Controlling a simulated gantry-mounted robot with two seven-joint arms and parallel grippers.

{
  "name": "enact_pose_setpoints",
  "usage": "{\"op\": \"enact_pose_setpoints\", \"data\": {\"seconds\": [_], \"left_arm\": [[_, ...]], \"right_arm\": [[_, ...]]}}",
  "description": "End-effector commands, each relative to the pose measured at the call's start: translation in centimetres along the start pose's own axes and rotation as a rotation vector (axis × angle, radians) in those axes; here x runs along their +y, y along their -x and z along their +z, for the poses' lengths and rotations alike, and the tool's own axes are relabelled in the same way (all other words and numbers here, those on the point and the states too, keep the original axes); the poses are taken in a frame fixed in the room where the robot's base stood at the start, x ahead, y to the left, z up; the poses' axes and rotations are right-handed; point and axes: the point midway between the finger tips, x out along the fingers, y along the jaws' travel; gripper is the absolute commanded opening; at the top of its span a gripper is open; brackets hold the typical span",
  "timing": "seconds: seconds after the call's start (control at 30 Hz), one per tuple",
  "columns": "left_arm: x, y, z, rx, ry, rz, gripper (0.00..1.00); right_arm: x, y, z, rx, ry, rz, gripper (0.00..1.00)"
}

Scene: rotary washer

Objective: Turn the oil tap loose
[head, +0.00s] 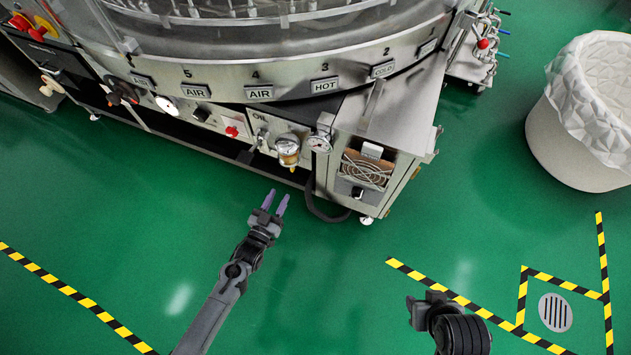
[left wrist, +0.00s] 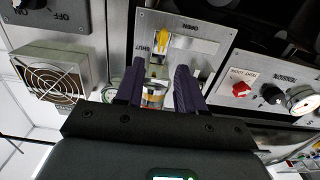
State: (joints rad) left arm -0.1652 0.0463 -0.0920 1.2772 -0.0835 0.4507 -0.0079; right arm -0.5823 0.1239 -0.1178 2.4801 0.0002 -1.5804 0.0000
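The oil tap (head: 262,138) is on a plate under an OIL label on the washer's front. In the left wrist view it has a yellow handle (left wrist: 159,40) on a plate marked OPEN and SHUT, seen upside down. My left gripper (head: 275,201) is open and empty, with dark purple fingers, out in front of the washer and apart from the tap. In the left wrist view the tap handle shows beyond the gap between its fingertips (left wrist: 160,68). My right gripper (head: 427,303) is at the lower right, away from the washer; its finger gap is unclear.
A gauge (head: 319,143) and an amber glass cup (head: 288,150) sit right of the tap. A red knob (head: 232,131) is to its left. A box with a fan grille (head: 365,170) juts out at right. A lined bin (head: 575,140) stands far right.

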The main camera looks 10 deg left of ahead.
Motion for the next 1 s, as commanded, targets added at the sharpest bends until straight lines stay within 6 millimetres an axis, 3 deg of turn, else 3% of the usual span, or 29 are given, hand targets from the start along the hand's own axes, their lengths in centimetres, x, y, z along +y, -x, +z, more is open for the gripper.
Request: {"op": "enact_pose_setpoints", "data": {"seconds": [0.23,0.7,1.0], "left_arm": [[-0.1,-2.1,0.3,0.017,0.001,-0.001,0.38],[0.0,-9.1,0.2,0.015,0.001,0.0,0.38],[0.0,-10.7,-0.1,0.013,0.001,0.0,0.38]], "right_arm": [[-0.3,-1.3,0.2,0.005,-0.001,-0.006,0.43],[-0.5,-5.1,1.4,0.006,-0.005,-0.008,0.43],[-0.3,-5.8,1.7,0.003,0.004,0.0,0.43]]}}
